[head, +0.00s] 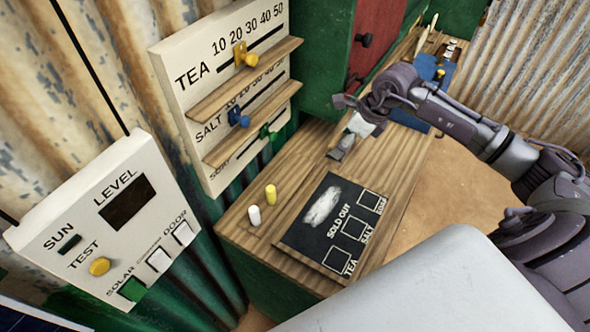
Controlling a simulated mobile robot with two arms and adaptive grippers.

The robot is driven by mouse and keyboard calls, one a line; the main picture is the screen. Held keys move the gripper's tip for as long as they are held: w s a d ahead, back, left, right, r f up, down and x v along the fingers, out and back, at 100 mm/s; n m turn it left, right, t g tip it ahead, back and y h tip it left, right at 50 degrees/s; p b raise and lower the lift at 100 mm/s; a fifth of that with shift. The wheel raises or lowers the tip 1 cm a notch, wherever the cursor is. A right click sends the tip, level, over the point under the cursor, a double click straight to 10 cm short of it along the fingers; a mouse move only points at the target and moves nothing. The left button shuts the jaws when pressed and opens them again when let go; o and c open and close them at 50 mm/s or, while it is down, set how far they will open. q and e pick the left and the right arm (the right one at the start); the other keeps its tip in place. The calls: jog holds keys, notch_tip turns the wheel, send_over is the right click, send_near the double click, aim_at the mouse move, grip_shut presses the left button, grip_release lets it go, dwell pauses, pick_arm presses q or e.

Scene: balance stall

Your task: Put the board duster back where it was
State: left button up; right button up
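A small grey block with a pale part, which looks like the board duster (341,148), lies on the wooden counter behind the blackboard. A white piece (361,125) shows just beyond it, directly below my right gripper (364,108); I cannot tell whether the two are one thing. My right gripper is over the counter's far part, and its fingers are seen from above. I cannot tell whether they touch the white piece or how far they are closed. The blackboard (293,243) lies on the counter with a chalk smear and "SOLD OUT" on it. My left gripper is not in view.
A white chalk (254,216) and a yellow chalk (271,195) stand left of the blackboard. The TEA and SALT slider panel (185,75) and a switch panel (60,215) are on the left. A red door (377,40) and blue mat (432,75) are behind.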

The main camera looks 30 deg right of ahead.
jog(key=w+a+f+p, duration=0.1)
jog(key=w+a+f, duration=0.1)
jog(key=a, duration=0.1)
jog(key=w+a+f+p, duration=0.1)
jog(key=w+a+f, duration=0.1)
jog(key=a, duration=0.1)
jog(key=w+a+f+p, duration=0.2)
jog(key=a, duration=0.1)
jog(key=shift+a+f, duration=0.15)
jog(key=shift+a, duration=0.1)
jog(key=shift+a+f, duration=0.1)
jog(key=shift+f, duration=0.1)
notch_tip(320, 180, down, 3)
jog(key=shift+f+p, duration=0.1)
jog(key=shift+p, duration=0.9)
jog(key=shift+f, duration=0.15)
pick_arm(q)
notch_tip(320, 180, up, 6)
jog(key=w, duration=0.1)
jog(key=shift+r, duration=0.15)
pick_arm(e)
jog(key=o, duration=1)
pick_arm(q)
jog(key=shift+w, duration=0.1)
pick_arm(e)
jog(key=shift+f, duration=0.15)
